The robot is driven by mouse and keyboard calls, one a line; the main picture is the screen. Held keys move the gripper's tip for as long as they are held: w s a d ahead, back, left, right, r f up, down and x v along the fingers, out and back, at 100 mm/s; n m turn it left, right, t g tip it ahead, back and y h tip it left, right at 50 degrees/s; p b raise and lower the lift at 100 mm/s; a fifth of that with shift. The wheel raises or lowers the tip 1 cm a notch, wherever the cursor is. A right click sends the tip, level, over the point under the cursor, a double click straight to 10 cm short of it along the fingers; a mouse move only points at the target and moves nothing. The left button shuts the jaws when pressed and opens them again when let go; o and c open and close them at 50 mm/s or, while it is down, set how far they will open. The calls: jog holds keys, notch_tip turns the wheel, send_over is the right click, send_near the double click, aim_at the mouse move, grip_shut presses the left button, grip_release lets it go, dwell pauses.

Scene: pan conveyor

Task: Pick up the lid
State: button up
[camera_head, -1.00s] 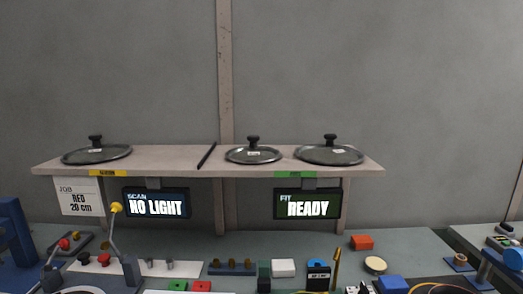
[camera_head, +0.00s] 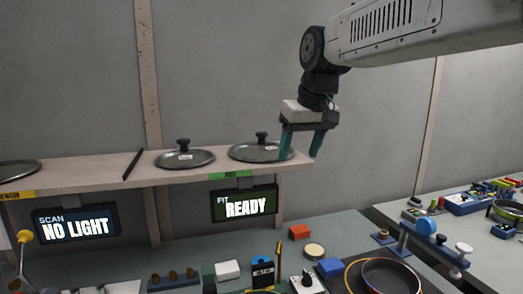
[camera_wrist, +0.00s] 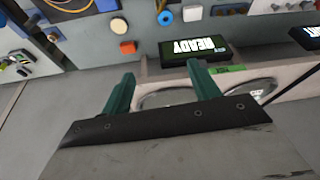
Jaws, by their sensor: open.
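Three glass lids with dark knobs lie on a pale wall shelf (camera_head: 100,175). The right lid (camera_head: 262,151) is near the shelf's right end, the middle lid (camera_head: 185,158) is left of it, and the left lid (camera_head: 18,170) is cut by the picture edge. My gripper (camera_head: 300,156) is open and empty, its green fingers pointing down at the shelf's right end. One finger overlaps the right lid's edge in the head view; I cannot tell if it touches. The wrist view shows the open fingers (camera_wrist: 162,84), with parts of two lids beyond, one (camera_wrist: 166,97) partly hidden by my gripper.
A black divider (camera_head: 132,164) lies on the shelf left of the middle lid. Under the shelf hang a READY screen (camera_head: 244,206) and a NO LIGHT screen (camera_head: 74,225). The workbench (camera_head: 340,232) below holds blocks and a pan (camera_head: 388,278). The wall is close behind.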

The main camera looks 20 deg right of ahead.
jog(key=t, duration=0.2)
send_near(262, 133)
jog(key=x, duration=0.3)
jog(key=shift+w+d+f+n+y, duration=0.15)
jog(key=shift+w+d+n+y, duration=0.15)
jog(key=shift+w+d+n, duration=0.15)
jog(key=x, duration=0.7)
jog(key=shift+a, duration=0.2)
grip_shut()
